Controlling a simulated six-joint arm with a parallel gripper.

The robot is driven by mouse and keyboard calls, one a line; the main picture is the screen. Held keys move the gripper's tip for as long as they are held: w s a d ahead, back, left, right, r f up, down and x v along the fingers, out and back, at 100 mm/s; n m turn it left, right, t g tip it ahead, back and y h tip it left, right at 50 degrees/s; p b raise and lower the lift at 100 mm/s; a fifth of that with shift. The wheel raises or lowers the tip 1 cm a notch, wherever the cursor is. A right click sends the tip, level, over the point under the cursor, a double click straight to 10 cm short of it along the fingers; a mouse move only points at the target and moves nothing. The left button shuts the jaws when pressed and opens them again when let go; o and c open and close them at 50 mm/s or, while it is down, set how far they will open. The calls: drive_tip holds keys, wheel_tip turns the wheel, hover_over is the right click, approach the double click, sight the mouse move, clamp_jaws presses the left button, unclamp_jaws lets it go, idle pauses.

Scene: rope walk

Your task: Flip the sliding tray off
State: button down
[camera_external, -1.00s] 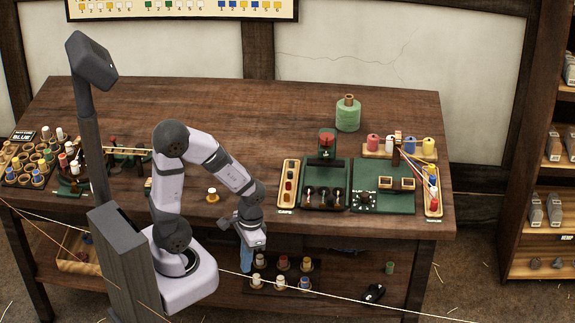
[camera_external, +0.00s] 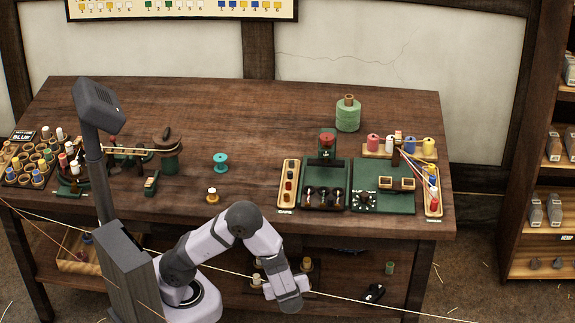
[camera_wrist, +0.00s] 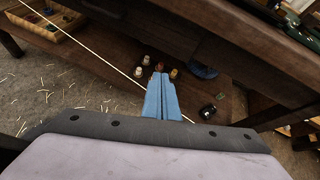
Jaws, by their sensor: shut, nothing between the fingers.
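My gripper (camera_external: 290,290) is low in front of the workbench in the external view, pointing down, its fingertips hidden there. In the wrist view my gripper's blue fingers (camera_wrist: 160,84) are shut together with nothing between them. They point toward several small spools (camera_wrist: 150,66) under the bench, which appear beyond the tips. In the external view my arm hides most of these spools; a tan-topped spool (camera_external: 306,265) shows beside it. A small black object (camera_external: 374,292) lies right of my gripper, also in the wrist view (camera_wrist: 207,112). I cannot tell which part is the sliding tray.
The workbench (camera_external: 255,110) stands over the lower area, its front edge above my gripper. A taut pale cord (camera_external: 345,288) crosses in front. A green spool (camera_external: 389,268) stands low at right. A teal spool (camera_external: 221,162) and a white-topped spool (camera_external: 212,195) stand on the bench.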

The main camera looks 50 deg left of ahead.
sight(329, 202)
drive_tip(key=w+d+r+m+t, duration=0.2)
drive_tip(key=w+r+m+t, duration=0.1)
drive_tip(key=r, duration=0.3)
drive_tip(key=w+d+r+m+t, duration=0.2)
drive_tip(key=w+r+m+t, duration=0.1)
drive_tip(key=w+r, duration=0.3)
drive_tip(key=shift+d+r+t, duration=0.3)
drive_tip(key=shift+r+t, duration=0.1)
drive_tip(key=shift+t, duration=0.5)
drive_tip(key=shift+w+a, duration=0.1)
drive_tip(key=shift+w, duration=0.05)
drive_tip(key=p+x, duration=0.1)
drive_tip(key=x, duration=1.2)
drive_tip(key=shift+w+a+r, duration=0.1)
drive_tip(key=shift+w+a, duration=0.2)
